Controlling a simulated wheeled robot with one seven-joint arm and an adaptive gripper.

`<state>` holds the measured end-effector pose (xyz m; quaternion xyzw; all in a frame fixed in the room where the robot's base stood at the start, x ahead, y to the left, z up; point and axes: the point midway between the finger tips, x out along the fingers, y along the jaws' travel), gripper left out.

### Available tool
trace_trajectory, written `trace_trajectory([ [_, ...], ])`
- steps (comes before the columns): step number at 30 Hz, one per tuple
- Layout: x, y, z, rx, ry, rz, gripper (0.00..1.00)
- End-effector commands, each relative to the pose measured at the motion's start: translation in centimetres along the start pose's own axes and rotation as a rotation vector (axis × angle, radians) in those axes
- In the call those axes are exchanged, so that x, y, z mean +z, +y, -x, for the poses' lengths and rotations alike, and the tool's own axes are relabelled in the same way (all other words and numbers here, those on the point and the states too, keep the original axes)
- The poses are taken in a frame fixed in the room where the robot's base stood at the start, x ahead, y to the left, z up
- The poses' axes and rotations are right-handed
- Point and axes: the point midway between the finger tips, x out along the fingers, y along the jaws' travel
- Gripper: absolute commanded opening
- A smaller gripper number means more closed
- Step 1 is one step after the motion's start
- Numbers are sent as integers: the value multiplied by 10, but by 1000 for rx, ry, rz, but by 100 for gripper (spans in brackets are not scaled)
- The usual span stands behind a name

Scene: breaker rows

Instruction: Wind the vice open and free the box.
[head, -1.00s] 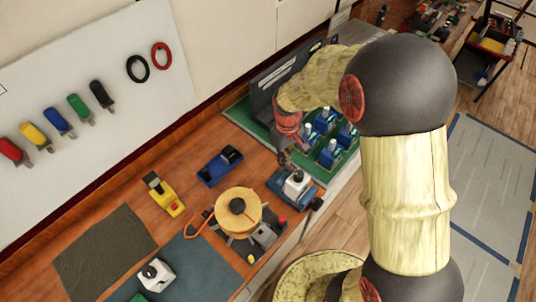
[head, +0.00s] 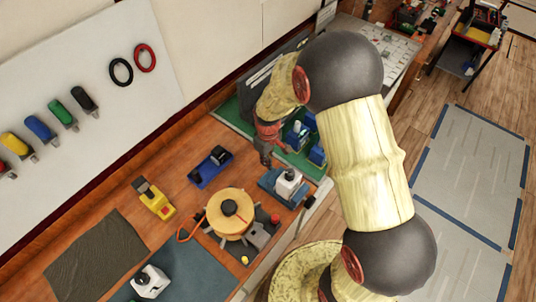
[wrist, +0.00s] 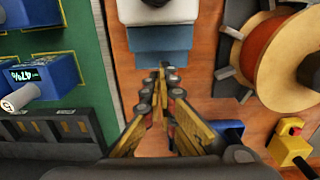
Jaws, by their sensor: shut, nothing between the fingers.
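A blue vice (head: 270,182) stands near the bench's front edge, with a white box (head: 289,178) seated in it. A dark knob (head: 309,202) shows at its right end. In the wrist view the blue vice body (wrist: 160,40) lies just beyond my fingertips, and the white box (wrist: 148,10) is cut off by the top edge. My gripper (head: 266,158) is shut and empty, pointing down behind and left of the vice in the head view. In the wrist view its fingers (wrist: 163,82) meet at the tips. I cannot tell whether they touch the vice.
A green board (head: 305,160) with several blue breakers is partly hidden by my arm. A wooden spool (head: 230,205), a blue tool (head: 210,167) and a yellow tool (head: 153,200) stand on the bench. Another white object (head: 150,281) lies on a mat. Bare wood shows between the tools.

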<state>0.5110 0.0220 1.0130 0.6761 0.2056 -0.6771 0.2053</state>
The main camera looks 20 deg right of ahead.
Motion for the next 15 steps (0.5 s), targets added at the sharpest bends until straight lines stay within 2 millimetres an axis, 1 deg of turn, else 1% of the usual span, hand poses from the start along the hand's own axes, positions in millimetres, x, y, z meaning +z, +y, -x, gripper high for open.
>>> trace_trajectory([
  [1, 1, 0, -11, -2, -3, 0, 0],
  [2, 1, -1, -16, -2, -3, 0, 0],
  [6, 21, 0, -13, 0, 1, -4, 0],
  [9, 31, 0, -14, 1, 1, -2, 0],
  [15, 40, 0, -14, 1, 1, -2, 0],
])
